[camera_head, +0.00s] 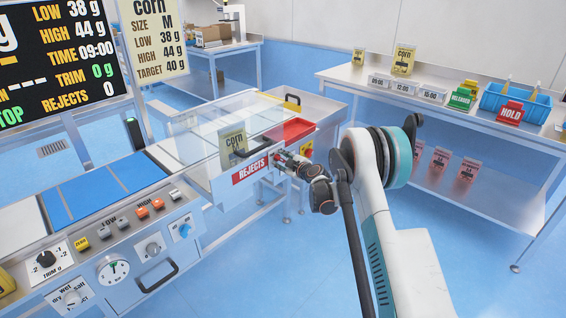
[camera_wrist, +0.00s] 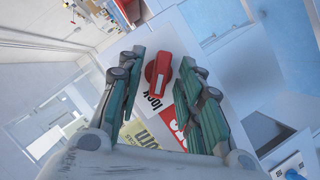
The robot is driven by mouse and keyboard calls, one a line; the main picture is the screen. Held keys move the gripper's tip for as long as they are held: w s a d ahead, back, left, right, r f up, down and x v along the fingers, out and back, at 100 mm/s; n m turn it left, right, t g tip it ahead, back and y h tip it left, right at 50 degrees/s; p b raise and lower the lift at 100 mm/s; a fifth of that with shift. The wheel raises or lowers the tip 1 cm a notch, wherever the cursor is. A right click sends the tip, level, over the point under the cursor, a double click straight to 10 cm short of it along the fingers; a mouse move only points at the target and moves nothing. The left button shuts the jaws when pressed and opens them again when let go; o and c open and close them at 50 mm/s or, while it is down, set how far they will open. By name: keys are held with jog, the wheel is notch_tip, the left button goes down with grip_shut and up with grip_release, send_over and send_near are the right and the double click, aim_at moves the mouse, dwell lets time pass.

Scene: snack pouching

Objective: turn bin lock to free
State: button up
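The bin lock is a red round knob (camera_wrist: 158,68) with a white pointer bar, on a pale panel in the wrist view. The bar points toward the printed word "lock". The "free" mark cannot be made out. My gripper (camera_wrist: 161,60) is open, with one finger on each side of the knob and visible gaps between. In the head view my gripper (camera_head: 284,160) is at the front of the clear rejects bin (camera_head: 205,160), just right of its red REJECTS label (camera_head: 250,171), and mostly covers the knob. A corn pouch (camera_head: 232,143) shows inside the bin.
The conveyor and control panel (camera_head: 125,250) are at the left. A steel table (camera_head: 440,92) with a blue crate (camera_head: 515,103) stands at the right. The floor in front is clear.

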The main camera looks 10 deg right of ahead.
grip_shut()
jog(key=shift+m, duration=0.3)
jog(key=m+g, duration=0.1)
jog(key=m+y, duration=0.1)
jog(key=shift+w+d+r+m+g+p, duration=0.1)
jog(key=shift+d+r+m+g+p, duration=0.05)
jog(key=shift+m+g+p, duration=0.2)
jog(key=m+y, duration=0.1)
jog(key=m+g, duration=0.1)
jog(key=m, duration=0.1)
jog(key=shift+w+d+g+y, duration=0.15)
jog(key=shift+g+y, duration=0.1)
jog(key=shift+y, duration=0.15)
jog(key=m+g+y, duration=0.1)
jog(key=m+y, duration=0.1)
jog(key=m, duration=0.1)
jog(key=shift+d, duration=0.1)
jog(key=m+y, duration=0.1)
jog(key=m, duration=0.2)
jog(key=shift+w+d+g+y+b, duration=0.1)
jog(key=shift+g+y+b, duration=0.2)
jog(key=shift+y+b, duration=0.1)
